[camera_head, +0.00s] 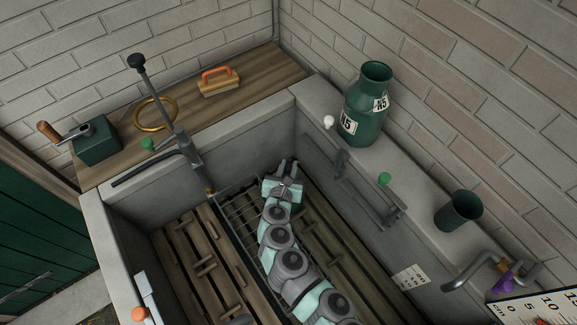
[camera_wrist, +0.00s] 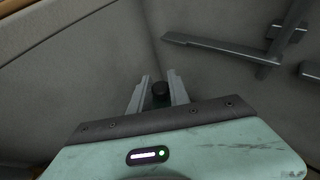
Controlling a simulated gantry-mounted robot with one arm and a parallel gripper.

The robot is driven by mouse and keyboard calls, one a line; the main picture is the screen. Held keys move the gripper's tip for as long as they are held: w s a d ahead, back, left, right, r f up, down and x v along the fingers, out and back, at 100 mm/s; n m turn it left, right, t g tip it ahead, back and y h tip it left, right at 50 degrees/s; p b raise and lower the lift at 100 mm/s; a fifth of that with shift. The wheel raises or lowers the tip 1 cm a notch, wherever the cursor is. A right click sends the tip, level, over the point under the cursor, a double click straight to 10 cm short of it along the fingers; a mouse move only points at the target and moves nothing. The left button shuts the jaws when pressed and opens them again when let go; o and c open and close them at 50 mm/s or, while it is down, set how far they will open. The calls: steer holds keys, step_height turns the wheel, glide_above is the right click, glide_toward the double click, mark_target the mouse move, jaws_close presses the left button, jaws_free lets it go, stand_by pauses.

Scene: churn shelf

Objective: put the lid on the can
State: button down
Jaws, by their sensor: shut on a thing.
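The can (camera_head: 362,112) is dark green with white N5 labels. It stands upright on the right-hand ledge by the brick wall, and its mouth is open with no lid on it. My gripper (camera_head: 284,167) is down inside the grey trough, left of the can and lower than it. In the wrist view, my gripper (camera_wrist: 159,80) is shut on a small dark round knob (camera_wrist: 159,88) between its fingers. I cannot tell for sure whether this knob belongs to the lid. No lid shows clearly anywhere else.
A dark green cup (camera_head: 459,212) and a bent pipe (camera_head: 470,270) are on the right ledge. Brackets (camera_head: 350,185) line the trough's right wall. A lever (camera_head: 165,100) rises at the left. A brush (camera_head: 218,82) and a green crank box (camera_head: 96,143) are on the wooden shelf.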

steer(key=shift+f, duration=0.3)
steer(key=c, duration=1.1)
jaws_free()
steer(key=shift+c, duration=0.2)
steer(key=shift+s+r, duration=0.25)
steer(key=shift+s, duration=0.3)
steer(key=p+v, duration=0.1)
steer(key=v, duration=0.8)
steer(key=shift+s+r+p, duration=0.15)
steer(key=shift+s+p, duration=0.15)
steer(key=shift+a, duration=0.1)
